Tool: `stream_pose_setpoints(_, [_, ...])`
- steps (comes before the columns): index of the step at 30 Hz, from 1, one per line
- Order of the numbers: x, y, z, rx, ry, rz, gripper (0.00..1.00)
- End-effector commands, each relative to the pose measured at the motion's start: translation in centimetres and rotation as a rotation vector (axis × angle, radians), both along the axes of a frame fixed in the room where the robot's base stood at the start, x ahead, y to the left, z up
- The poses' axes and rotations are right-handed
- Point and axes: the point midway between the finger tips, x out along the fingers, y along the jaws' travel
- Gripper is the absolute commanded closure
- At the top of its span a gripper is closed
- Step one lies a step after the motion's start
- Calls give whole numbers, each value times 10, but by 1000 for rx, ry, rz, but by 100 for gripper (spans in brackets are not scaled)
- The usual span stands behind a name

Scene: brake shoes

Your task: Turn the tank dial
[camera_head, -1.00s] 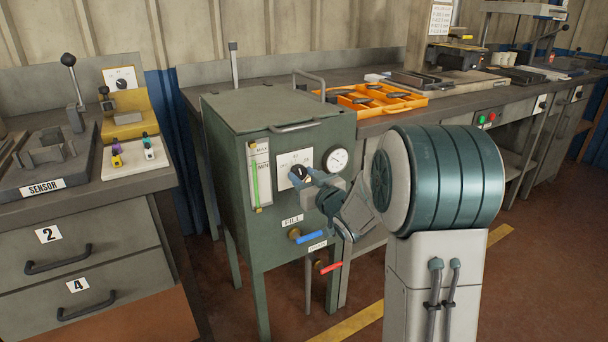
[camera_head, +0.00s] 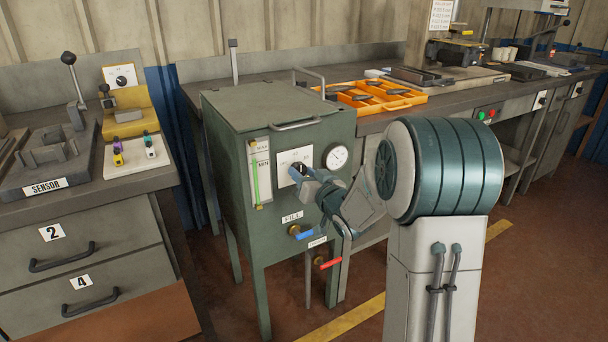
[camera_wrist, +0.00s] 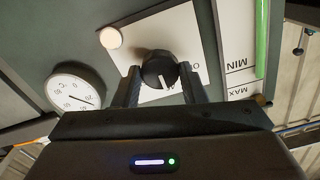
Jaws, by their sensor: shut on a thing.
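The green tank (camera_head: 228,175) stands on legs in the middle of the head view. Its black dial (camera_head: 299,170) sits on a white plate (camera_head: 287,159) on the front face. In the wrist view the dial (camera_wrist: 160,70) is between my two fingers, its pointer mark facing down and slightly right. My gripper (camera_wrist: 160,90) is shut on the dial; in the head view my gripper (camera_head: 306,176) partly covers the plate and dial.
Beside the dial are a level gauge (camera_head: 259,172) and a round thermometer (camera_head: 336,157). Below are a blue-handled fill valve (camera_head: 304,234) and a red-handled valve (camera_head: 329,264) near my arm. An orange tray (camera_head: 408,100) lies on the bench behind.

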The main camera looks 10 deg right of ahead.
Motion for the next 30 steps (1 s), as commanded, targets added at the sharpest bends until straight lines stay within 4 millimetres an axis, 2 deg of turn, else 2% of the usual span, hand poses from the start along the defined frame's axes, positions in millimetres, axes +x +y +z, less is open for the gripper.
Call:
stream_pose_setpoints(2, [-1, 0, -3, -1, 6, 1, 85])
stream_pose_setpoints(3, [-1, 0, -3, -1, 6, 1, 60])
stream_pose_setpoints(5, [-1, 0, -3, -1, 6, 1, 43])
stream_pose_setpoints(6, [-1, 0, -2, -1, 5, 0, 41])
stream_pose_setpoints(17, [-6, -2, 0, -1, 1, -1, 41])
stream_pose_setpoints(23, [-37, -13, 1, -2, 3, -2, 41])
stream_pose_setpoints(30, [-90, -29, 1, -2, 5, -3, 41])
